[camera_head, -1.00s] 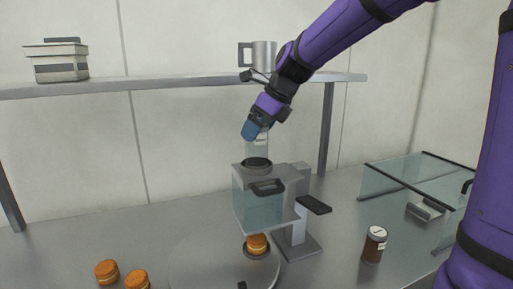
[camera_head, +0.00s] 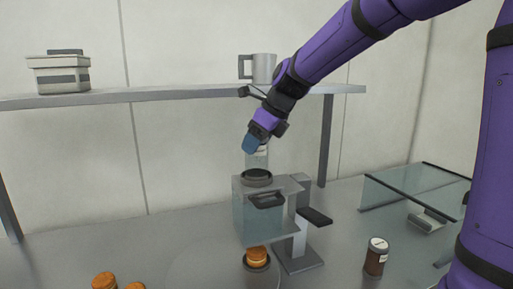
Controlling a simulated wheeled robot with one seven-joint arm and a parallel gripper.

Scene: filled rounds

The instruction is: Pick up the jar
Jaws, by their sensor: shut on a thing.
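My gripper (camera_head: 252,143) points down above the clear box-shaped machine in the middle of the counter. It is shut on a clear, pale container (camera_head: 257,159) with a white label near its top, which looks like a jar. The container is upright over the dark round opening (camera_head: 257,175) on top of the machine; I cannot tell whether it touches. A second jar (camera_head: 376,258), with dark brown contents, a pale lid and a white label, stands upright on the counter at the right, apart from my gripper.
The machine (camera_head: 258,222) has a dark handle and a grey stand. An orange-brown filled round (camera_head: 256,256) sits below it on a round plate; others (camera_head: 104,281) lie at lower left. A shelf (camera_head: 170,94) behind holds a mug (camera_head: 263,68) and a box (camera_head: 60,76). A glass case (camera_head: 415,190) stands right.

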